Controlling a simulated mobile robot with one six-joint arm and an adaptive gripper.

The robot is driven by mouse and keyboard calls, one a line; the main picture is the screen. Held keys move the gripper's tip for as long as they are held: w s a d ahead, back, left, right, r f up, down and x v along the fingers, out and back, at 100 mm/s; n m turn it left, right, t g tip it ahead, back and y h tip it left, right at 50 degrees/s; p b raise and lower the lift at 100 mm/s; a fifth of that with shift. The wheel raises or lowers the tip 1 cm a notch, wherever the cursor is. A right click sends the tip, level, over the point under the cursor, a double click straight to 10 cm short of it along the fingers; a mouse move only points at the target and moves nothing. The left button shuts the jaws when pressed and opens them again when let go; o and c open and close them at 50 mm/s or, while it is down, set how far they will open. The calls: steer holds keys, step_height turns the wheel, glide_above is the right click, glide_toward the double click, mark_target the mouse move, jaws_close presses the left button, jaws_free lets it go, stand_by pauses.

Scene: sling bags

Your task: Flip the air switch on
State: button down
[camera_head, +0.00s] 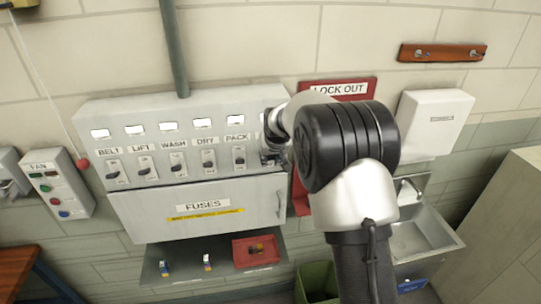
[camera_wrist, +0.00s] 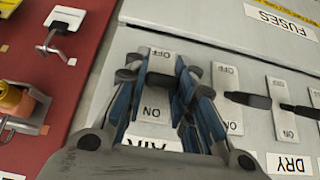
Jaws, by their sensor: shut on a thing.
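The air switch (camera_wrist: 153,112) is a pale plate marked OFF and ON, with a partly visible AIR label below it in the wrist view. My gripper (camera_wrist: 162,80) has its two blue-and-black fingers shut on the dark lever of this switch, around the plate's middle to OFF end. The fingers hide much of the lever, so its exact tilt cannot be told. In the head view my gripper (camera_head: 272,152) is at the right end of the grey switch panel (camera_head: 190,108) and covers the air switch there.
The PACK switch (camera_head: 239,157) stands close beside my gripper, with DRY, WASH, LIFT and BELT further left. A red LOCK OUT board (camera_head: 340,88) with hooks and padlocks is close on the other side. The fuses door (camera_head: 205,222) is shut below.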

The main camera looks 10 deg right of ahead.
steer(key=c, duration=1.3)
jaws_free()
steer(key=v, duration=1.2)
steer(key=shift+s+f, duration=0.1)
steer(key=s+f+b, duration=0.4)
steer(key=s+b, duration=0.3)
steer(key=s, duration=0.3)
steer(key=s+f+b, duration=0.4)
steer(key=s+b, duration=0.3)
steer(key=s, duration=0.3)
steer(key=s+f+b, duration=0.4)
steer(key=s+f, duration=0.1)
steer(key=s, duration=0.2)
steer(key=s+f+g+b, duration=0.1)
steer(key=s+f+b, duration=0.3)
steer(key=s+f, duration=0.2)
steer(key=s+f+g+b, duration=0.1)
steer(key=s+f+b, duration=0.4)
steer(key=s, duration=0.3)
steer(key=shift+f, duration=0.65)
